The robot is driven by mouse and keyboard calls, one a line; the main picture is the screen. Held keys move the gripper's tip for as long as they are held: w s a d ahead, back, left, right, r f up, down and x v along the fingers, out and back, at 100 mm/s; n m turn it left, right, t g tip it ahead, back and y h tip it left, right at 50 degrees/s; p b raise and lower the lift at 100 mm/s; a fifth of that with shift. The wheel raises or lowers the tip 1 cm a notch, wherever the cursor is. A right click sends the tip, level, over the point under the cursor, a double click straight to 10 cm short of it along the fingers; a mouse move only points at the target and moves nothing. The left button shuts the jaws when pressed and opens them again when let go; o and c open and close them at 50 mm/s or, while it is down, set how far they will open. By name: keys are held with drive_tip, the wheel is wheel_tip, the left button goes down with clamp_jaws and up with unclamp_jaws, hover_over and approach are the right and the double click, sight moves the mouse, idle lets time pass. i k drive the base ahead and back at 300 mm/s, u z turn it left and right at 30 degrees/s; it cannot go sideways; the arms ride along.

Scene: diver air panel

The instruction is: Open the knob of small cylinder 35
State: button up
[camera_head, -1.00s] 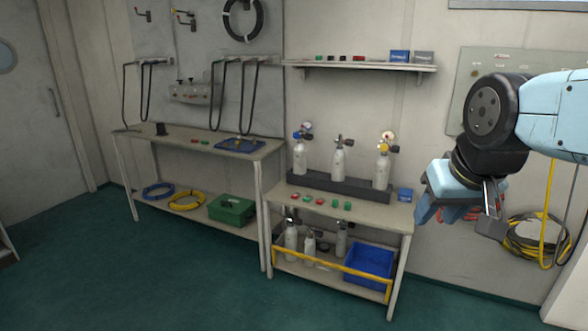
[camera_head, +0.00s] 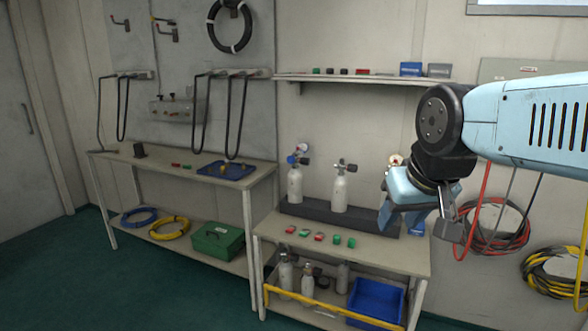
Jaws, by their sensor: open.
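Two small white cylinders stand upright in the dark rack (camera_head: 360,215) on the right bench: the left one (camera_head: 295,184) has a blue part and a gauge at its valve, the middle one (camera_head: 340,192) has a dark knob at its valve. A third cylinder at the rack's right end is mostly hidden behind my gripper; only its gauge (camera_head: 396,160) shows. The number 35 is not readable on any of them. My gripper (camera_head: 418,232) is open and empty, in front of the rack's right end.
More small cylinders (camera_head: 286,275) stand on the lower shelf behind a yellow rail (camera_head: 325,306), beside a blue bin (camera_head: 375,300). Red and green tags (camera_head: 319,237) lie along the bench front. A shelf (camera_head: 350,79) hangs above. Green floor (camera_head: 180,300) is clear in front.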

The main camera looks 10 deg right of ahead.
sight(304, 160)
drive_tip(key=z, duration=0.05)
drive_tip(key=k, duration=0.65)
drive_tip(key=z, duration=0.55)
drive_tip(key=i, duration=1.2)
drive_tip(key=z, duration=0.25)
